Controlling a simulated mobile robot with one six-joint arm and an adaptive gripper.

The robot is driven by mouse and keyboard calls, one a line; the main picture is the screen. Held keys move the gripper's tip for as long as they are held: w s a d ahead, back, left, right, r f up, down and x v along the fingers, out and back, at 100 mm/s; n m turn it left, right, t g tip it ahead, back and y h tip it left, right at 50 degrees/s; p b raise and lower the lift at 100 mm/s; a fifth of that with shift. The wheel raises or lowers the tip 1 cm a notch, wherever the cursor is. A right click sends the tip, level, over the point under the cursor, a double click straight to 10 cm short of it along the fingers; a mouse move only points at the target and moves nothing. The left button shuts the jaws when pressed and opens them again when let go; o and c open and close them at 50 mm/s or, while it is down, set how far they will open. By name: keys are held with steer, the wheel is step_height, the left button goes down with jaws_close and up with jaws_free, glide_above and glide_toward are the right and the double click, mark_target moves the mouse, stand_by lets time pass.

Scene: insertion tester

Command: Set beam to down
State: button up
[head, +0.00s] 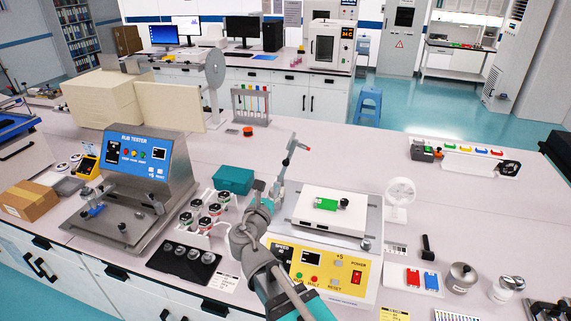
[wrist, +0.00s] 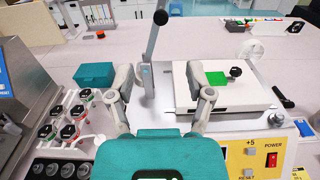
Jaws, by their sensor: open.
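The insertion tester has a yellow front panel (head: 318,272) and a white block (head: 325,212) on a grey plate. I see no contact. In the head view my gripper (head: 268,190) partly hides the post's base.
A green piece (wrist: 217,78) with a black knob lies on the white block, right of the beam. A teal box (wrist: 94,75) and several round jars (wrist: 70,132) stand left. The rub tester (head: 140,160) is further left. The table behind the beam is mostly clear.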

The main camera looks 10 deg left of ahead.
mark_target(285, 164)
steer(key=shift+w, duration=0.15)
steer(key=w, duration=1.3)
steer(key=shift+w+d, duration=0.3)
jaws_close()
stand_by(0.3)
